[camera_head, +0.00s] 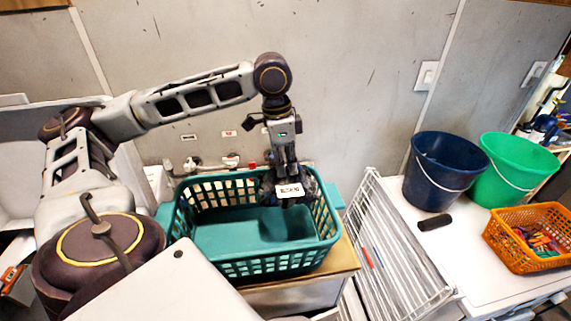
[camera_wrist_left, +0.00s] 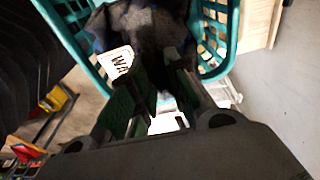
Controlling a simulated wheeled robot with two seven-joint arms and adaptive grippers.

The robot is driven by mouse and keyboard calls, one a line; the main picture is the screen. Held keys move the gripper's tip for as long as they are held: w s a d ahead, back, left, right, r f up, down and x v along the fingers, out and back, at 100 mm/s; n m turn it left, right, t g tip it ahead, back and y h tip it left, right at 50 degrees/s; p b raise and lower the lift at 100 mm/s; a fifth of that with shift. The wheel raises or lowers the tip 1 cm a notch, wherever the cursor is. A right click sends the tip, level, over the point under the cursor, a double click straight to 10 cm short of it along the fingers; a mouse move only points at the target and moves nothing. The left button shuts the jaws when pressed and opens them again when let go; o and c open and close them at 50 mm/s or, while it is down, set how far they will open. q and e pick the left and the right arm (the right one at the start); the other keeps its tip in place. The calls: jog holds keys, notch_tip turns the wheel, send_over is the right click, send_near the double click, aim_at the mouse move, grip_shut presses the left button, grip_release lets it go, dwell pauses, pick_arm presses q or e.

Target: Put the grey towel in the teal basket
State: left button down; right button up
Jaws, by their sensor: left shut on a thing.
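The teal basket (camera_head: 262,240) stands on a wooden-topped stand beside the wall in the head view. Its inside looks empty on the left and middle. My left gripper (camera_head: 287,178) points down over the basket's right part and is shut on a dark grey cloth, the towel (camera_head: 305,184), with a white printed label. The towel hangs bunched at the fingertips, within the basket's outline. In the left wrist view the towel (camera_wrist_left: 145,30) is between the fingers, with the basket's teal lattice wall (camera_wrist_left: 213,30) around it. Whether the towel touches the basket's floor I cannot tell.
A white wire drying rack (camera_head: 395,250) leans right of the basket. A white surface beyond holds a dark blue bucket (camera_head: 440,175), a green bucket (camera_head: 510,170), an orange basket (camera_head: 525,240) of pegs and a dark cylinder (camera_head: 435,222). Pipes and taps (camera_head: 210,163) run behind the basket.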

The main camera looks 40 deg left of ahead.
pick_arm(q)
jog(key=shift+f, duration=0.9)
jog(key=c, duration=1.3)
grip_release()
jog(key=shift+r+p, duration=2.3)
jog(key=shift+p, duration=0.65)
jog(key=shift+r+p, duration=0.45)
jog(key=shift+r, duration=1.75)
